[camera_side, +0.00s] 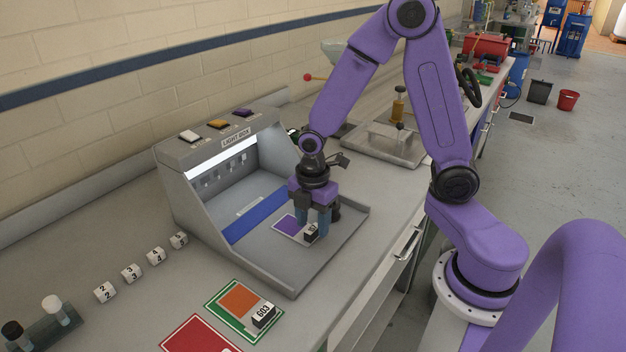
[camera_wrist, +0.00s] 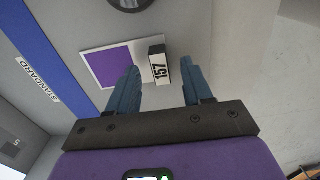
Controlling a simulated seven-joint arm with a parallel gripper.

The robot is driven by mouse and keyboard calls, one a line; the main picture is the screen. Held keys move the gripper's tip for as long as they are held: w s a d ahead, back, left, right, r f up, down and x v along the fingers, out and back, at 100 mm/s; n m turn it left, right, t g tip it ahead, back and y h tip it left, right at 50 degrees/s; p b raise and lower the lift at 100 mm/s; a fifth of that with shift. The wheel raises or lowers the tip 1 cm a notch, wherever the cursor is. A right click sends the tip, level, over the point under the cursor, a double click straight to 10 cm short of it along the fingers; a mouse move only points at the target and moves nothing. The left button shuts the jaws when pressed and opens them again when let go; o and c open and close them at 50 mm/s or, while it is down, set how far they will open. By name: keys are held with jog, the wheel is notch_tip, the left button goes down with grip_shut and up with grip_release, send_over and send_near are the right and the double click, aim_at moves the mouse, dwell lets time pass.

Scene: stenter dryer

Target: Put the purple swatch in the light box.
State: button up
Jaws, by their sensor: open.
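The purple swatch (camera_side: 287,226) is a purple square on a white card with a small block numbered 157 (camera_wrist: 158,64) on one end. It lies flat on the floor of the grey light box (camera_side: 262,262), in front of the blue strip. The swatch also shows in the wrist view (camera_wrist: 110,66). My gripper (camera_side: 318,226) is over the block end of the card. In the wrist view my gripper (camera_wrist: 160,78) has its two blue fingers apart, with the block beyond and between them. The fingers appear clear of the block.
A blue strip marked STANDARD (camera_side: 257,215) crosses the box floor. An orange swatch on a green mat with block 603 (camera_side: 263,315) and a red mat (camera_side: 200,335) lie outside. Numbered cubes (camera_side: 133,273) stand left of the box. Buttons (camera_side: 217,124) top its hood.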

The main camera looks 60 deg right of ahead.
notch_tip(320, 180, up, 15)
jog(key=s+a+f+m, duration=0.1)
jog(key=s+f+m, duration=0.1)
jog(key=s, duration=0.7)
jog(key=s+a+f+m, duration=0.2)
jog(key=s+m, duration=0.1)
jog(key=s, duration=0.6)
jog(key=shift+s+a, duration=0.2)
jog(key=shift+s, duration=0.15)
